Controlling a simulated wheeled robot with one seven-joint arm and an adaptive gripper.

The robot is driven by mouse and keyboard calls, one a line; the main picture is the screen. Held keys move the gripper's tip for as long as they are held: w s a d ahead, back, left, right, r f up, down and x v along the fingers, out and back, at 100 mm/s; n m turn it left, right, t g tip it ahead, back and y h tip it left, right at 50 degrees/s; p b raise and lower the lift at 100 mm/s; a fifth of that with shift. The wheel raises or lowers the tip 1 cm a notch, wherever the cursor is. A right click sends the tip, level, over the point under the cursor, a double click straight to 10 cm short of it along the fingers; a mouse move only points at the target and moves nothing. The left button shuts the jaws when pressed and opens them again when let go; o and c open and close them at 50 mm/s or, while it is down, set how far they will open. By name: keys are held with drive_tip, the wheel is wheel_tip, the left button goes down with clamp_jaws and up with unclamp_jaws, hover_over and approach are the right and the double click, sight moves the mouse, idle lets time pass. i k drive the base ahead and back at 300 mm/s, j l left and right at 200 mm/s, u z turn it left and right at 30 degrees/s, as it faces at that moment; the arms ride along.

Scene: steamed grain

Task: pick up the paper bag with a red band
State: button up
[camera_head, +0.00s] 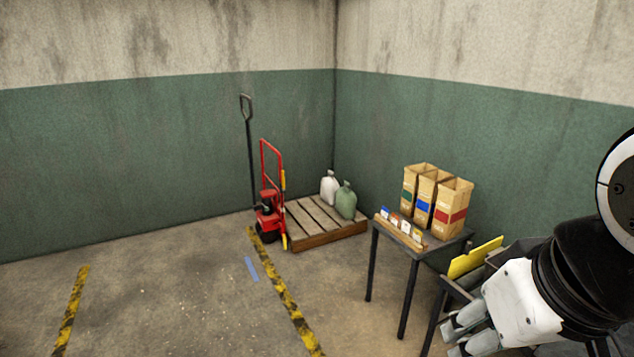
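The paper bag with a red band (452,216) stands upright on a small dark table (424,251). It is the rightmost and nearest of three tan paper bags in a row. Beside it is a bag with a blue band (423,207), and beyond that one with a green band (408,195). My gripper (452,341) is at the lower right, in front of and below the table top, well apart from the bags. Its grey fingers point left, and I see nothing held in them. Their opening is too unclear to judge.
A wooden rack of small cards (401,233) lies along the table's front edge. A yellow panel (474,257) and a dark bin stand between my arm and the table. A red hand truck (270,200) and a pallet (321,240) with two sacks stand behind.

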sight(454, 194)
drive_tip(key=i+z, duration=0.25)
drive_tip(key=i, duration=0.15)
drive_tip(key=i+j+z, duration=0.25)
drive_tip(key=i, duration=0.15)
drive_tip(key=i+j+z, duration=0.2)
drive_tip(key=i, duration=0.2)
drive_tip(key=i+j, duration=0.15)
drive_tip(key=i, duration=1.35)
